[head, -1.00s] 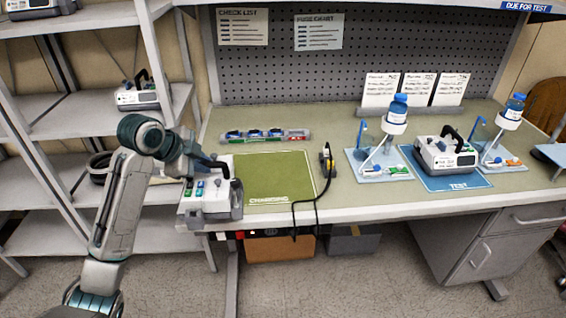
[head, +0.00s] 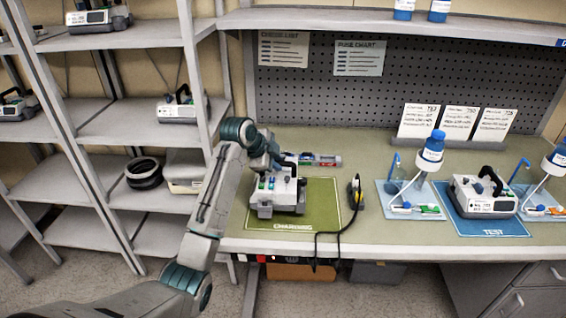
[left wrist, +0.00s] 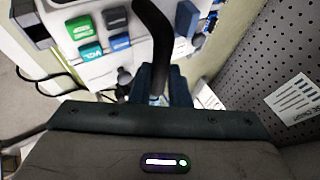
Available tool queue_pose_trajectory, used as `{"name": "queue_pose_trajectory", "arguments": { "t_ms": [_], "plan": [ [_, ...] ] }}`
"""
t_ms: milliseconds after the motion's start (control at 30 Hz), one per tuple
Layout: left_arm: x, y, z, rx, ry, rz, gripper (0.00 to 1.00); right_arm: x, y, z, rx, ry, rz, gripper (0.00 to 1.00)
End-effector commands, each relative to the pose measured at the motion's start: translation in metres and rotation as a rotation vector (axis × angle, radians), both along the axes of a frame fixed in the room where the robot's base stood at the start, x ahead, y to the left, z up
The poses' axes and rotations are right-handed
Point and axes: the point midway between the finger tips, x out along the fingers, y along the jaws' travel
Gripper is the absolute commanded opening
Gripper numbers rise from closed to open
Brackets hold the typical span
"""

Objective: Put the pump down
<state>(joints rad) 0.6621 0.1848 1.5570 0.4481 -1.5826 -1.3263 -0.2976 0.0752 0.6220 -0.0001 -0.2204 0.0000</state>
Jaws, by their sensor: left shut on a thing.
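My left gripper (head: 284,166) is shut on the black handle of a white and grey pump (head: 270,197) with green and blue keys. In the left wrist view the handle runs up between the fingers (left wrist: 163,84), and the pump's keyed face (left wrist: 105,45) shows at upper left. The pump is upright over the left part of the green CHARGING mat (head: 322,212). I cannot tell whether its base touches the mat. My right gripper is not in view.
A small tray (head: 322,160) is behind the pump. Another pump (head: 484,196) stands on the blue TEST mat (head: 480,228). Shelves (head: 120,130) stand to the left.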

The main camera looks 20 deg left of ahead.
Motion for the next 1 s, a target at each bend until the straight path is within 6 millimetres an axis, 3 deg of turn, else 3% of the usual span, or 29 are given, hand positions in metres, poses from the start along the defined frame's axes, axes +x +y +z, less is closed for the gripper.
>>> {"name": "queue_pose_trajectory", "arguments": {
  "t_ms": [100, 267, 633, 1000],
  "plan": [
    [0.018, -0.007, 0.004, -0.002, -0.004, 0.000, 0.00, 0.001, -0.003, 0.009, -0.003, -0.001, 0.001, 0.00],
    [0.029, -0.012, 0.001, 0.000, -0.006, -0.001, 0.00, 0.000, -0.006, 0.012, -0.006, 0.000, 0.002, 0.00],
    [0.029, -0.012, -0.032, 0.001, -0.003, 0.000, 0.00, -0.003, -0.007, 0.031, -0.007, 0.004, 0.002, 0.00],
    [0.030, -0.012, -0.037, 0.000, -0.006, 0.001, 0.00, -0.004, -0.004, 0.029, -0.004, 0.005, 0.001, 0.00]
  ]
}}
